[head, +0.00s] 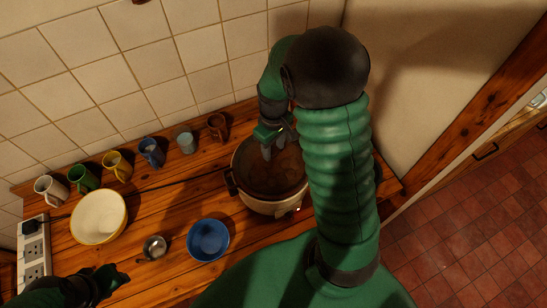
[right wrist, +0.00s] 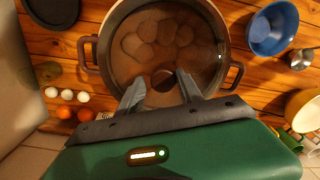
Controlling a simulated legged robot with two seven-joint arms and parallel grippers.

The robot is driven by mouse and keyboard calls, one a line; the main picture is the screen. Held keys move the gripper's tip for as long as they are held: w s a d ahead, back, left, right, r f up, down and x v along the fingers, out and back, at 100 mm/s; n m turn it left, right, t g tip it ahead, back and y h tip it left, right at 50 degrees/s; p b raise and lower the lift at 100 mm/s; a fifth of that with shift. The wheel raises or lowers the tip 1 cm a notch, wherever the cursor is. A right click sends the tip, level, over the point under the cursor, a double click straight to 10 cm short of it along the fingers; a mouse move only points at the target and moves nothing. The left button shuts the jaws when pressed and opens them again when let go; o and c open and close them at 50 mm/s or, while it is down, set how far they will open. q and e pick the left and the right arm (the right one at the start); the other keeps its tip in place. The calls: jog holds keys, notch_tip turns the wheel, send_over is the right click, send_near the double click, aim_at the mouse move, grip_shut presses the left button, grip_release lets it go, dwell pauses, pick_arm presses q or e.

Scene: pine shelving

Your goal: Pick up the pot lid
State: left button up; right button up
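A pale pot (head: 262,203) with a dark rim and side handles stands on the wooden counter. It shows from above in the right wrist view (right wrist: 226,38), with rounded brown lumps inside. My right gripper (head: 273,150) points down over the pot, its two fingers apart in the right wrist view (right wrist: 160,88). A dark round spot lies between the fingertips; I cannot tell whether it is a lid knob or part of the contents. A dark flat disc (right wrist: 52,8), possibly the lid, lies beside the pot. My left gripper (head: 108,284) is at the lower left, its fingers unclear.
A blue bowl (head: 208,240), a small metal cup (head: 154,247) and a cream bowl (head: 98,217) stand left of the pot. Several mugs line the tiled wall. Eggs (right wrist: 67,95) and orange round things (right wrist: 64,113) lie near the pot. A power strip (head: 34,252) is far left.

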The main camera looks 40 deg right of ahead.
jog(key=shift+d, duration=0.1)
jog(key=shift+c, duration=1.1)
jog(key=shift+a+r, duration=0.1)
jog(key=shift+a, duration=0.15)
jog(key=shift+c, duration=1.1)
jog(key=shift+a+r, duration=0.1)
jog(key=shift+a, duration=0.25)
grip_shut()
jog(key=shift+a+r, duration=0.1)
jog(key=shift+a, duration=0.2)
jog(key=shift+d+f, duration=0.2)
jog(key=shift+d, duration=0.45)
pick_arm(q)
jog(key=shift+a+f, duration=0.1)
jog(key=shift+a, duration=0.6)
pick_arm(e)
jog(key=shift+a+r, duration=0.15)
jog(key=shift+a, duration=0.3)
pick_arm(q)
jog(key=shift+d, duration=0.15)
pick_arm(e)
jog(key=shift+d, duration=0.15)
